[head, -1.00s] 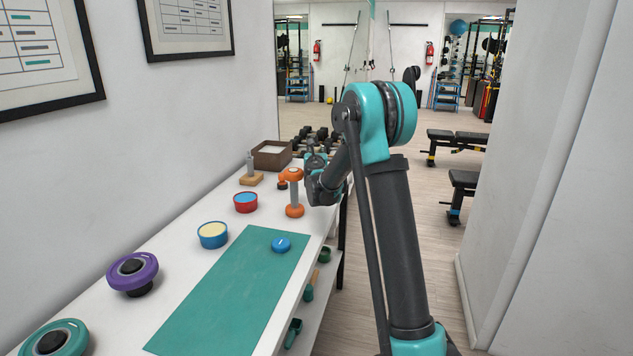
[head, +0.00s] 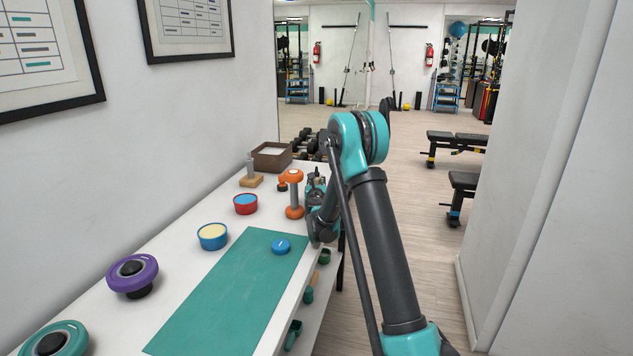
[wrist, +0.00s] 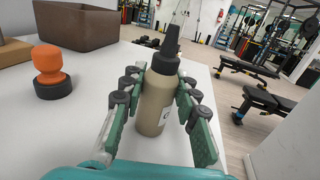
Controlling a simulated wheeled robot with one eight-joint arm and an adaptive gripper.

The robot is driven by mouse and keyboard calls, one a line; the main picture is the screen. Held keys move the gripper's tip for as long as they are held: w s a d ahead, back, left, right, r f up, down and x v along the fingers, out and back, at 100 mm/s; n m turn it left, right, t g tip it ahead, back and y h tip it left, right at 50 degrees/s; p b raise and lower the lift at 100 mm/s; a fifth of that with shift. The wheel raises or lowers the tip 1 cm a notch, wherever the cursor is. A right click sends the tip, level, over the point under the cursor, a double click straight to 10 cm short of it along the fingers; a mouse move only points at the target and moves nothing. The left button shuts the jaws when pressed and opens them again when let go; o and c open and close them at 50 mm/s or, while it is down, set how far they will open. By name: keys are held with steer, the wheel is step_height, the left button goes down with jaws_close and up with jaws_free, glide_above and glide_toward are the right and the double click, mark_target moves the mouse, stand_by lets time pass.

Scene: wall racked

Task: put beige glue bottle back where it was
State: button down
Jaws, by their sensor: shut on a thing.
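The beige glue bottle (wrist: 154,104) has a black nozzle cap and stands upright between my fingers in the wrist view. My gripper (wrist: 161,84) is shut on it, with green finger pads on both sides. The bottle is over the white tabletop near its right edge; whether its base touches the top I cannot tell. In the head view my gripper (head: 316,183) is at the far right part of the table, just right of an orange-ended grey dumbbell shape (head: 295,197).
A small orange knob on a black base (wrist: 52,75) stands left of the bottle, with a brown box (wrist: 75,26) behind. A wooden-based post (head: 250,178), red tub (head: 245,204), blue tub (head: 212,236) and teal mat (head: 220,300) share the white table (head: 180,245).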

steer(key=c, duration=1.1)
jaws_free()
steer(key=shift+f, duration=0.1)
steer(key=shift+c, duration=0.2)
